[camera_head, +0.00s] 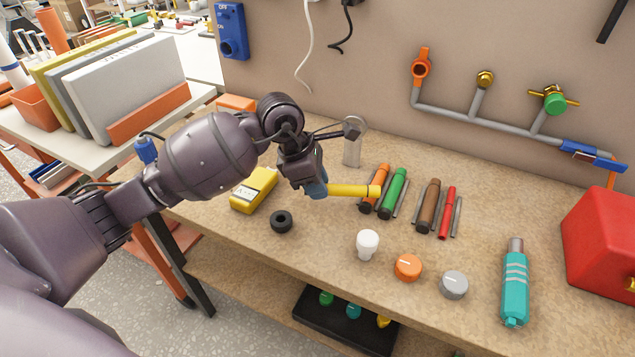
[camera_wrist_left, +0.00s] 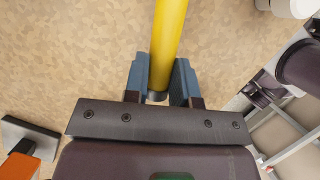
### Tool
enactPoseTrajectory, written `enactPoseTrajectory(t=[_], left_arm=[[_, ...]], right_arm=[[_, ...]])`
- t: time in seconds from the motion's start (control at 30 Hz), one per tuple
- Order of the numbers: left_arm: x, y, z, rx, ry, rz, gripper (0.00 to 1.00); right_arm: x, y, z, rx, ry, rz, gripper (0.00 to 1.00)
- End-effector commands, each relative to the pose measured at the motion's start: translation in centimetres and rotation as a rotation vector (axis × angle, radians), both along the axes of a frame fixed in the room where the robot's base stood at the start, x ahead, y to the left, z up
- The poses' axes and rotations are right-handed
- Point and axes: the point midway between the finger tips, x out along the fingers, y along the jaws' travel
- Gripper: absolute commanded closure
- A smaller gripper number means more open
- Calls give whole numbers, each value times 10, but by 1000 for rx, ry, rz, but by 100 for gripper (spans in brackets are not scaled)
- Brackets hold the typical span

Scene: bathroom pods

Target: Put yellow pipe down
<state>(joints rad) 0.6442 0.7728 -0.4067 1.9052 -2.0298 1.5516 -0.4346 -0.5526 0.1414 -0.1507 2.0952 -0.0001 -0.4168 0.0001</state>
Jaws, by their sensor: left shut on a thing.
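A yellow pipe (camera_head: 350,190) is held by my left gripper (camera_head: 318,187), above the brown workbench top (camera_head: 330,290). In the head view the pipe points right, and its far end overlaps the orange pipe (camera_head: 379,176) in the picture. The left wrist view also shows the yellow pipe (camera_wrist_left: 168,45) between the two blue fingers of my left gripper (camera_wrist_left: 161,83), near its dark end. I cannot tell from these views how high the pipe is above the bench. My right gripper is not in view.
Green (camera_head: 394,192), brown (camera_head: 428,205) and red (camera_head: 447,213) pipes lie right of the gripper. A yellow meter (camera_head: 254,189), black ring (camera_head: 282,222), white bulb (camera_head: 367,244), orange knob (camera_head: 408,267), grey knob (camera_head: 453,284) and teal tool (camera_head: 516,285) occupy the bench. A red box (camera_head: 605,240) is far right.

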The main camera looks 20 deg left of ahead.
Motion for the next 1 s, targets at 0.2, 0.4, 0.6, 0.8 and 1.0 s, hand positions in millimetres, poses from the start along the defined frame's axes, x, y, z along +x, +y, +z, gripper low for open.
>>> enactPoseTrajectory(t=[0.2, 0.4, 0.6, 0.8, 1.0], left_arm=[[0, 0, -7, 0, 2, 1, 100], [0, 0, -12, 1, 3, 0, 100], [0, 0, -12, 1, 1, 0, 68], [0, 0, -12, 1, 1, 0, 50], [0, 0, -11, 0, 0, 0, 50]], right_arm=[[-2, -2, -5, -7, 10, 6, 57], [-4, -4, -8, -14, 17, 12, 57], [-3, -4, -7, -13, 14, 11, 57], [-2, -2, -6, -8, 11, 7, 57], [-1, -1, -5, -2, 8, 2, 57]])
